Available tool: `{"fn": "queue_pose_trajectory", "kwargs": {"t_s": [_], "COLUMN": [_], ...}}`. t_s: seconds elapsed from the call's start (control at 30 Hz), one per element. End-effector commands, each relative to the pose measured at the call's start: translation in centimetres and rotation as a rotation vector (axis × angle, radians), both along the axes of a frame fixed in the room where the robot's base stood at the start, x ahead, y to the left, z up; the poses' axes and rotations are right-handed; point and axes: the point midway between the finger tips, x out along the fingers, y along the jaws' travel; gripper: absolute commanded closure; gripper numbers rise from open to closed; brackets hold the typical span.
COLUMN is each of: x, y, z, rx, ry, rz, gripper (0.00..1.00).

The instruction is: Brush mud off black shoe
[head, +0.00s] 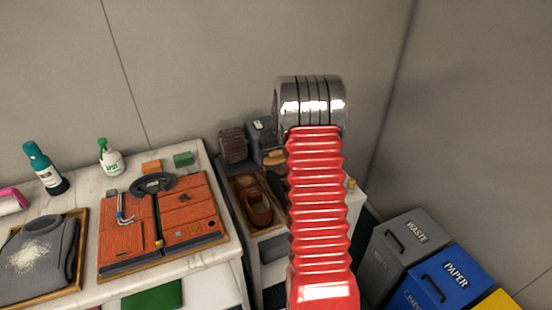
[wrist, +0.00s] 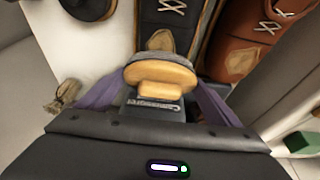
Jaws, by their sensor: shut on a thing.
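The black shoe (wrist: 163,22), with white laces and a tan mud patch (wrist: 160,41) on its toe, lies at the top middle of the wrist view. In the head view my red arm hides most of it. My gripper (wrist: 160,100), with purple fingers, is shut on a brush (wrist: 163,76) with a wooden body and a grey rim. The brush is just short of the muddy toe in the picture; I cannot tell whether they touch. In the head view my gripper (head: 264,146) shows partly, left of my red arm.
A brown shoe (wrist: 244,38) lies right beside the black one, also seen in the head view (head: 255,203). A tan tuft-like thing (wrist: 63,97) lies on the left. A brown block (head: 233,144) stands at the back. An orange tool board (head: 180,222) and bins (head: 408,240) flank the stand.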

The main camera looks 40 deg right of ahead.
Motion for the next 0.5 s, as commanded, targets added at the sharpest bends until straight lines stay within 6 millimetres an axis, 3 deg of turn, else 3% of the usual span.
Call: {"fn": "queue_pose_trajectory", "kwargs": {"t_s": [0.23, 0.5], "x": [1.5, 1.7], "y": [-0.4, -0.5], "z": [-0.3, -0.3], "rx": [0.000, 0.000], "ry": [-0.001, -0.001], "rz": [-0.001, -0.001], "gripper": [0.32, 0.32]}}
